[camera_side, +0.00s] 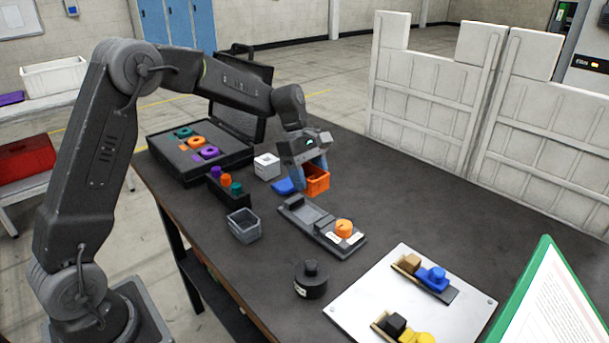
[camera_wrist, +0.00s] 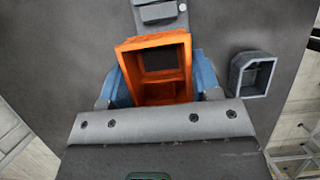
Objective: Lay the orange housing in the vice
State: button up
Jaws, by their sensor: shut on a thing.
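The orange housing (camera_side: 316,181) is an open box held between the blue fingers of my gripper (camera_side: 311,174), above the dark table. In the wrist view the orange housing (camera_wrist: 184,98) sits between the blue fingers (camera_wrist: 163,85), with its open side facing the camera. The long grey fixture that looks like the vice (camera_side: 318,222) lies on the table just in front of the housing. It has a raised grey block at its left end and a round orange piece (camera_side: 344,228) at its right. Its grey end (camera_wrist: 160,12) shows at the top of the wrist view. The housing is apart from it.
A blue piece (camera_side: 284,186) and a white block (camera_side: 267,166) are beside the housing. A small grey bin (camera_side: 243,226), a rack of coloured pegs (camera_side: 228,187) and an open black case (camera_side: 164,153) stand left. A black weight-like object (camera_side: 311,279) and a white board (camera_side: 364,316) are in front.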

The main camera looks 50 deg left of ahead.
send_over(313, 218)
jog(key=a, duration=0.1)
jog(key=shift+a+f, duration=0.2)
jog(key=shift+f, duration=2.6)
jog(key=shift+f, duration=1.55)
jog(key=o, duration=1.3)
jog(key=shift+r, duration=4.55)
jog(key=shift+s, duration=0.1)
